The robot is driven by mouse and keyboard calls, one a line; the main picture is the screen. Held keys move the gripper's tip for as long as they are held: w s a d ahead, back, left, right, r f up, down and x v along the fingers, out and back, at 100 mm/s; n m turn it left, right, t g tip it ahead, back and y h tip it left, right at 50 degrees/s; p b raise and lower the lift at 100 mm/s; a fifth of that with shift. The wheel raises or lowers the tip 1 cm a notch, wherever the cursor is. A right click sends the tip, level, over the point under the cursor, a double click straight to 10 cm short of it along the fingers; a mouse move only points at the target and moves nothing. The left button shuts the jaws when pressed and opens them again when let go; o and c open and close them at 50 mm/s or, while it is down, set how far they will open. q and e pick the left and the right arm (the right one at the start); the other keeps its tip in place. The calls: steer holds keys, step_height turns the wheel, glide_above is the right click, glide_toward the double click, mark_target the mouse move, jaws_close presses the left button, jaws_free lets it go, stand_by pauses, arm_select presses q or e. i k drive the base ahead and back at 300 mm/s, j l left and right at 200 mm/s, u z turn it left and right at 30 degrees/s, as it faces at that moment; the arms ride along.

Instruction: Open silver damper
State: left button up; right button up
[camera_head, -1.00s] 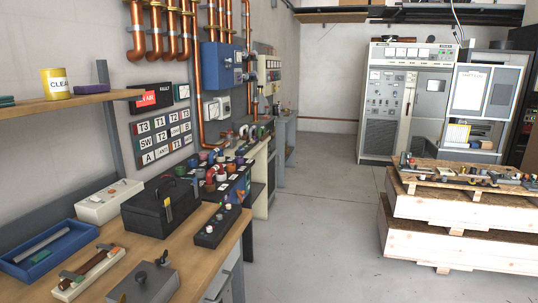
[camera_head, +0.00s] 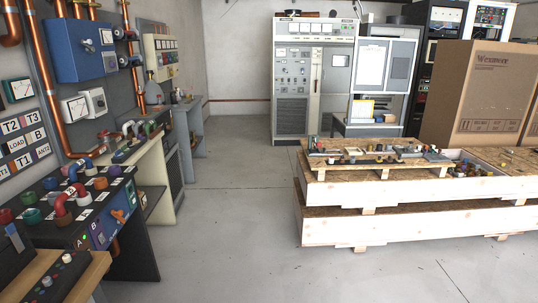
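I cannot pick out a silver damper for certain in the head view. Copper pipes (camera_head: 49,80) run down the left wall beside a blue wall box (camera_head: 80,50). A bench panel (camera_head: 68,205) with coloured knobs and red and blue U-shaped links stands at the lower left. Beyond it is a cream-topped bench (camera_head: 136,150) with small fittings on top, too small to make out. Neither of my grippers is in view.
Wooden crates (camera_head: 400,222) with small parts on top stand at the right, before a large cardboard box (camera_head: 487,100). Grey cabinets (camera_head: 310,85) stand at the back. The grey floor (camera_head: 225,215) between bench and crates is clear.

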mark_target(166, 149)
steer(key=i+u, duration=0.15)
steer(key=i, duration=0.5)
steer(key=i+u, duration=0.1)
steer(key=i, duration=0.55)
steer(key=i+l+u, duration=0.15)
steer(key=i, duration=0.5)
steer(key=i+l+u, duration=0.15)
steer(key=i, duration=0.5)
